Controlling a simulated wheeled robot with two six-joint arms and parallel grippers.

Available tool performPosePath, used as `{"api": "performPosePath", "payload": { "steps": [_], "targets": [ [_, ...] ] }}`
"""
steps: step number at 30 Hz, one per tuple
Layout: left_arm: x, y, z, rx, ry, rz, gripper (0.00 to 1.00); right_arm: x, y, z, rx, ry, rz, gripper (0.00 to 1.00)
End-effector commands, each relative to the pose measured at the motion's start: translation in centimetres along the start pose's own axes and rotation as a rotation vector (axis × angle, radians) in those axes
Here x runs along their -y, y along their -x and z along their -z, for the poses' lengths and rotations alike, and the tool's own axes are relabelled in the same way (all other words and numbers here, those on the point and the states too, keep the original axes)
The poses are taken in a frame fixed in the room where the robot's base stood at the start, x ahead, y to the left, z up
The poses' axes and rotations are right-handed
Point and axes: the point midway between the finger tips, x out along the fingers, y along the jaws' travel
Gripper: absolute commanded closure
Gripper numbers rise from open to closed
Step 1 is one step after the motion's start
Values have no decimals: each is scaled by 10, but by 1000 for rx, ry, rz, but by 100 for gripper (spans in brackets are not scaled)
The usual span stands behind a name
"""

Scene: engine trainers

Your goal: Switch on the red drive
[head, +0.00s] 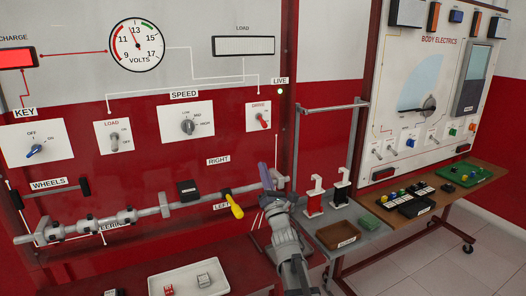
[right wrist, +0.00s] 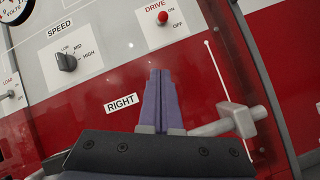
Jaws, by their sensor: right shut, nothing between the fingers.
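The red drive switch (head: 264,122) is a small red-tipped lever on a white plate marked DRIVE, on the upright panel right of the SPEED knob. In the right wrist view, its red lever (right wrist: 162,18) is at the top, beside ON and OFF marks; I cannot tell for certain which way it is set. My right gripper (head: 263,166), with purple fingers, is below the drive plate in the head view, apart from it. In the right wrist view, its fingers (right wrist: 160,74) are together and empty, pointing up the panel below the switch. My left gripper is not in view.
The SPEED knob (head: 188,126) and LOAD switch (head: 114,137) are left of the drive plate. A grey bar (head: 115,218) crosses the panel's lower part, and a yellow handle (head: 235,206) stands near my right gripper. A grey side table (head: 375,233) is to the right.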

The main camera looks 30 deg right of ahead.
Motion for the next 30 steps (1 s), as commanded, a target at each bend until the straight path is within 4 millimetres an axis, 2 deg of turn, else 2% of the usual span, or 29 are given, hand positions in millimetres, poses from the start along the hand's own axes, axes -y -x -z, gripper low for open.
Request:
{"api": "performPosePath", "payload": {
  "steps": [8,19,21,24,30],
  "targets": [
    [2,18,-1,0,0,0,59,-1,-32,-2,-1,-1,0,100],
    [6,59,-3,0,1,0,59,-1,-107,-2,0,-2,0,100],
    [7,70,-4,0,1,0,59,-3,-105,-18,1,2,2,100],
    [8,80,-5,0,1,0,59,-2,-107,-30,0,0,1,100],
    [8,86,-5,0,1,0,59,0,-108,-40,0,-1,1,100]
  ]
}}
